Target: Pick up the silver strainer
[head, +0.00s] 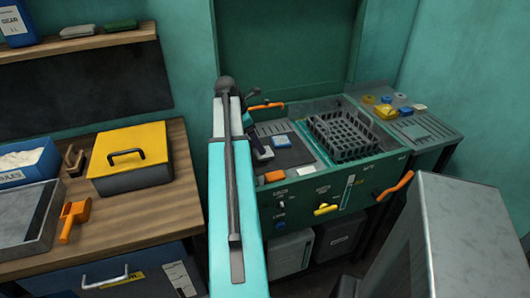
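I cannot make out a silver strainer in the head view. It may be hidden or too small to tell. My teal arm rises through the middle of the view. The dark end beyond it, my gripper (262,150), is small and partly hidden by the arm. It is over the left part of the green washing unit (335,195), near a dark grey panel. I cannot see whether its fingers are open or shut, or whether it holds anything.
A dark grid basket (343,135) sits in the unit's top right. A side counter (428,130) holds small yellow, blue and orange items. On the left, a wooden bench (184,185) bears a yellow-lidded box (128,158) and an orange scoop (72,217). A grey block (475,240) fills the lower right.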

